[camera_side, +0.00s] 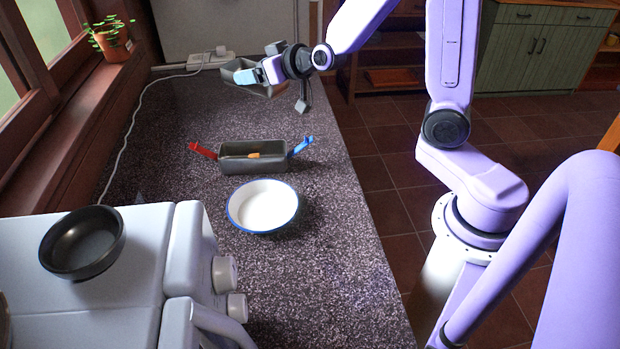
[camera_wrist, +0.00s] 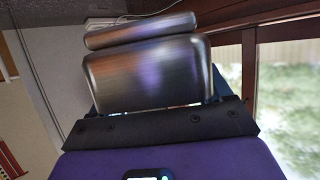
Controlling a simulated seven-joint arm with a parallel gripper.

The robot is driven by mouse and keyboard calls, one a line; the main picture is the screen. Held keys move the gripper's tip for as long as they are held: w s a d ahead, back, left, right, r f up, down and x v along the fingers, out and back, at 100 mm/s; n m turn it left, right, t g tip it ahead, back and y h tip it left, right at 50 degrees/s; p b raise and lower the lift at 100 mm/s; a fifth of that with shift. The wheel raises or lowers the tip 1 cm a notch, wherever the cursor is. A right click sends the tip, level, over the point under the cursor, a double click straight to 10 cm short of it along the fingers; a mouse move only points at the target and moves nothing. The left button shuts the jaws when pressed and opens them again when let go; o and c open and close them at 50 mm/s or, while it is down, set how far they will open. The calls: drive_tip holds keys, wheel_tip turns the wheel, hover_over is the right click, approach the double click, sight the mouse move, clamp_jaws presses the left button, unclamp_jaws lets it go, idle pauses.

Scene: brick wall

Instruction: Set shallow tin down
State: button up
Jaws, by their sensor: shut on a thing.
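The shallow tin, a grey metal pan, is in my gripper (camera_side: 268,73) above the far end of the counter in the side view. The tin (camera_side: 236,74) appears tilted and clear of the counter, with the light blue fingertips at its near side. In the wrist view the brushed metal tin (camera_wrist: 148,75) fills the upper middle, just beyond the gripper's dark edge. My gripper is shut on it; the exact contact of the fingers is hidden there.
A dark loaf tin (camera_side: 232,166) with red and blue handles and something orange inside stands mid-counter. A white blue-rimmed bowl (camera_side: 263,206) is nearer. A black bowl (camera_side: 82,242) sits on the white stove. A cable runs along the left; bare counter (camera_side: 215,110) lies behind the loaf tin.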

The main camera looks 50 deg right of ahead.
sight(232, 66)
drive_tip(key=shift+w, duration=0.1)
drive_tip(key=w, duration=0.1)
drive_tip(key=w+n+y, duration=0.1)
drive_tip(key=w, duration=0.1)
drive_tip(key=w+y, duration=0.1)
drive_tip(key=shift+w+d+r+n, duration=0.2)
drive_tip(key=shift+w+d+n, duration=0.05)
drive_tip(key=shift+d+n, duration=0.15)
drive_tip(key=shift+w+d+f+n+g+y, duration=0.1)
drive_tip(key=shift+w+f+n+g+y, duration=0.15)
drive_tip(key=shift+w+n+y, duration=0.4)
drive_tip(key=shift+w+d+f+n+g+y, duration=0.15)
drive_tip(key=shift+w+f+n+g+y, duration=0.15)
drive_tip(key=shift+w+y, duration=0.3)
drive_tip(key=f+n+y, duration=0.1)
drive_tip(key=w+d+f+n+y, duration=0.1)
drive_tip(key=shift+d+f+g, duration=0.1)
drive_tip(key=shift+f+g, duration=0.25)
drive_tip(key=shift+s+d+f+n+g+y, duration=0.35)
drive_tip(key=shift+d+f+n+y, duration=0.15)
drive_tip(key=shift+f, duration=1.6)
drive_tip(key=shift+s+d+f+n+g+y, duration=0.3)
drive_tip(key=shift+d+f+n+g+y, duration=0.25)
drive_tip(key=shift+f, duration=1.55)
drive_tip(key=shift+s+d+f+n+g+y, duration=0.2)
drive_tip(key=shift+s+d+f+n+y, duration=0.25)
drive_tip(key=shift+f, duration=1.65)
drive_tip(key=shift+w+a+f, duration=0.1)
drive_tip(key=shift+w+f, duration=0.05)
drive_tip(key=shift+f, duration=0.2)
